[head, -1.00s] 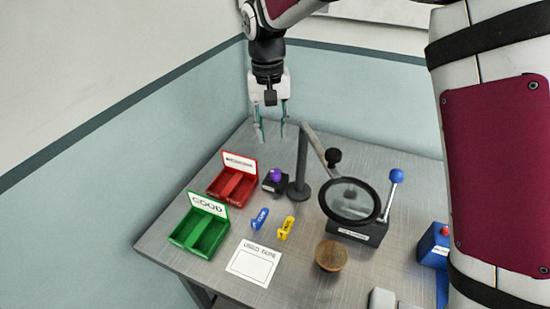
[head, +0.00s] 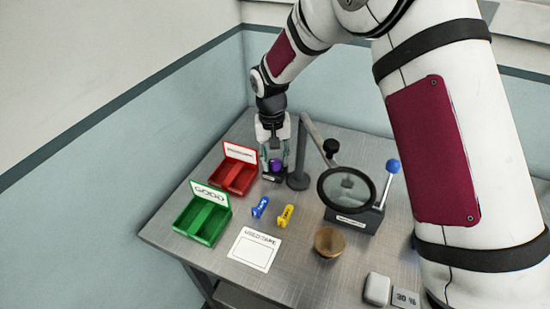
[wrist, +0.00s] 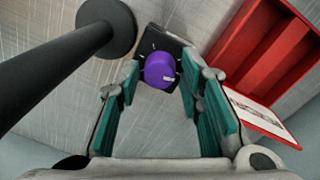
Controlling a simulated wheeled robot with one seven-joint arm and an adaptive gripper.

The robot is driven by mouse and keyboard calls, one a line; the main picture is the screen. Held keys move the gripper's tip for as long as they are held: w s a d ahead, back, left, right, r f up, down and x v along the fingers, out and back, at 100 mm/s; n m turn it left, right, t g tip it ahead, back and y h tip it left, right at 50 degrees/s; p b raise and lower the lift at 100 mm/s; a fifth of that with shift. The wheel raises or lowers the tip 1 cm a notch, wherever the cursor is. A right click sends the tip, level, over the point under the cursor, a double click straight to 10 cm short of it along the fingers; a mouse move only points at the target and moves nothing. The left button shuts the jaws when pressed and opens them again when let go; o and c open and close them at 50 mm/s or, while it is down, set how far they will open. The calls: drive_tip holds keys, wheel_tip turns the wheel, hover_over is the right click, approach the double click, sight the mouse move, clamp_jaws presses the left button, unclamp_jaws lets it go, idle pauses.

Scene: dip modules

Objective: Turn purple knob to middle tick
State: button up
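The purple knob (wrist: 160,70) sits on a small dark box (wrist: 170,44) with white tick marks, seen in the wrist view. A pale pointer mark shows on the knob's lower right side. The knob (head: 276,165) is also partly visible in the head view, beneath my gripper. My gripper (wrist: 158,92) is open, its green-padded fingers apart on either side of the knob. In the head view my gripper (head: 274,160) points down over the box. I cannot tell whether either finger touches the knob.
A dark post (head: 299,160) with a round base stands close to the right of the knob box, holding a magnifier (head: 347,190). A red tray (head: 232,178) is close on the left. A green tray (head: 202,220) and blue and yellow clips lie nearer.

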drive_tip(key=shift+f, duration=0.1)
clamp_jaws()
idle(0.3)
drive_tip(key=m, duration=0.4)
drive_tip(key=shift+m, duration=0.4)
drive_tip(key=m, duration=0.4)
drive_tip(key=shift+m, duration=0.3)
drive_tip(key=m, duration=0.4)
drive_tip(key=shift+w+g, duration=0.1)
drive_tip(key=shift+g, duration=0.2)
drive_tip(key=m+p, duration=0.1)
drive_tip(key=m, duration=0.4)
drive_tip(key=shift+y, duration=0.3)
